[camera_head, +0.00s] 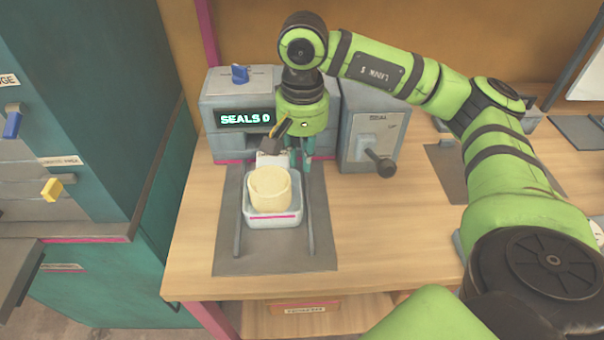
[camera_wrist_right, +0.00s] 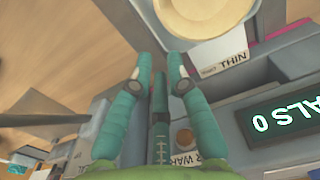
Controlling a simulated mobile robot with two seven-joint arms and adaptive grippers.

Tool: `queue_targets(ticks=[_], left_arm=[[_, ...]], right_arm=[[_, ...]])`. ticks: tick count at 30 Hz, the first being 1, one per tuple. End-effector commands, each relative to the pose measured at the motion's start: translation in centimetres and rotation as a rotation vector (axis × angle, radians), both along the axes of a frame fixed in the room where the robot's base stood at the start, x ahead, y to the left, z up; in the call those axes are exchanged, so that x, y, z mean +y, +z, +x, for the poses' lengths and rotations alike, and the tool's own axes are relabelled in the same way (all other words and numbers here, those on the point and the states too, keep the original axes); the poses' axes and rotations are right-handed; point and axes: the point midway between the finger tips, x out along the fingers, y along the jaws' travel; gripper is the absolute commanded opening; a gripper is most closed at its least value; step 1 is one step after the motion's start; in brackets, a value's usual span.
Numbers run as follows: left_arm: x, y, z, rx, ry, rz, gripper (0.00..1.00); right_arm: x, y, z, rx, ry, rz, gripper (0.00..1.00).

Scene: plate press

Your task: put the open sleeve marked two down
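A cream, round-walled piece (camera_head: 269,189) stands upright in a small white tray (camera_head: 273,219) with a pink stripe, on a grey mat. I see no number two on it, so I cannot tell whether it is the open sleeve. Its round rim also shows at the top of the right wrist view (camera_wrist_right: 197,16), above a label reading THIN. My right gripper (camera_head: 296,160) points down just behind the tray, in front of the machine. In the wrist view its teal fingers (camera_wrist_right: 158,75) are apart with nothing seen between them. My left gripper is not in view.
A grey machine (camera_head: 215,100) with a display reading SEALS 0 and a blue knob stands behind the mat (camera_head: 240,262). A grey box (camera_head: 360,130) with a dark lever is at its right. Teal cabinets stand at left. The wooden table (camera_head: 390,250) is bare right of the mat.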

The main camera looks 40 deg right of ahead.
Motion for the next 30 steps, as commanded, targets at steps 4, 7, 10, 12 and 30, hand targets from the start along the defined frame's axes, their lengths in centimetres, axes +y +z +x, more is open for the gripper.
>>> queue_targets(ticks=[4, 7, 10, 12, 30], left_arm=[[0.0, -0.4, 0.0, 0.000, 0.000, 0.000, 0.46], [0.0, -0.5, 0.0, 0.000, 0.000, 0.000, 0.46], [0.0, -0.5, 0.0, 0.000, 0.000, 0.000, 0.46], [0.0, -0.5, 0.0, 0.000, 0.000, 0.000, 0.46], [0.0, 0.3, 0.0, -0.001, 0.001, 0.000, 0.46]], right_arm=[[0.0, 2.9, 0.1, -0.005, 0.001, 0.000, 0.18], [0.0, 4.2, 0.1, -0.003, 0.000, 0.001, 0.18], [0.0, 4.9, 0.0, -0.002, 0.000, 0.000, 0.18], [0.0, 5.1, 0.0, -0.001, 0.000, -0.001, 0.18], [-0.1, 6.0, 0.0, -0.002, -0.001, 0.000, 0.18]])
